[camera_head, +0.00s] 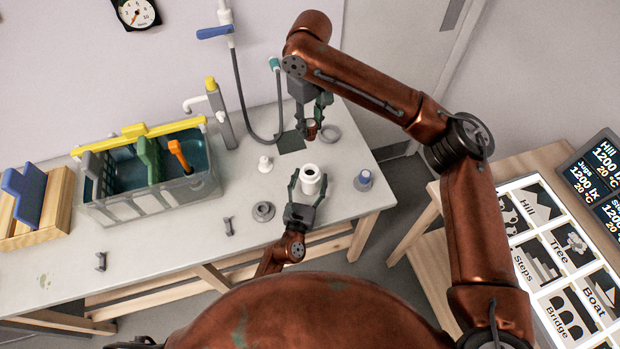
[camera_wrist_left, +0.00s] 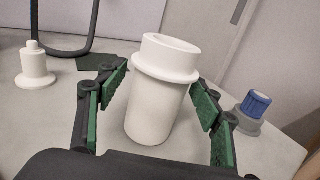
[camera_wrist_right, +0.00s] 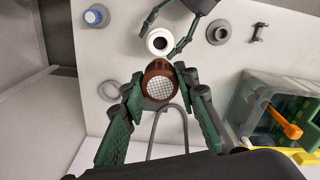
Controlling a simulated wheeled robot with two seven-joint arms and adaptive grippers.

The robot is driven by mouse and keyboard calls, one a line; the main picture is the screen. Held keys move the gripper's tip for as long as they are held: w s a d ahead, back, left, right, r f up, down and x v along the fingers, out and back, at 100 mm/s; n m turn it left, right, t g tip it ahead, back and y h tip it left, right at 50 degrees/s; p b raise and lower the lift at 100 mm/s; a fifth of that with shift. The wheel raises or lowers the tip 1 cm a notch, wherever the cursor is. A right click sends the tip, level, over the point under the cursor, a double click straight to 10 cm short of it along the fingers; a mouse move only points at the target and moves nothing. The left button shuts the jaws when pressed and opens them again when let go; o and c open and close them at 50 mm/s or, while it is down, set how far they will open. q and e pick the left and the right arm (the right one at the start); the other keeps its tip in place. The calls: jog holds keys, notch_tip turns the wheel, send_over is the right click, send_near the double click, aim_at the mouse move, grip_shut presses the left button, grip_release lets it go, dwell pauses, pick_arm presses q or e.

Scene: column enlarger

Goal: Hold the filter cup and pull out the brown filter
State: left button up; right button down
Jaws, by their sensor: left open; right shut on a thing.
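The white filter cup (camera_head: 310,180) stands upright on the table near its front right. My left gripper (camera_head: 308,190) is open, with its fingers on either side of the cup; in the left wrist view the cup (camera_wrist_left: 158,100) stands between the green pads with gaps showing. My right gripper (camera_head: 311,118) is shut on the brown filter (camera_head: 311,128), behind the cup and above the table. In the right wrist view the filter (camera_wrist_right: 158,82) shows a pale mesh face between the fingertips. The white cup (camera_wrist_right: 158,41) shows just beyond it, with a dark opening.
A grey ring (camera_head: 330,133) lies near the filter. A blue-capped piece (camera_head: 364,179) stands right of the cup, a small white piece (camera_head: 265,164) and a grey ring (camera_head: 263,211) to its left. A clear water tank (camera_head: 150,200) stands further left. A hose (camera_head: 243,95) hangs behind.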

pick_arm(q)
jog(key=v, duration=1.2)
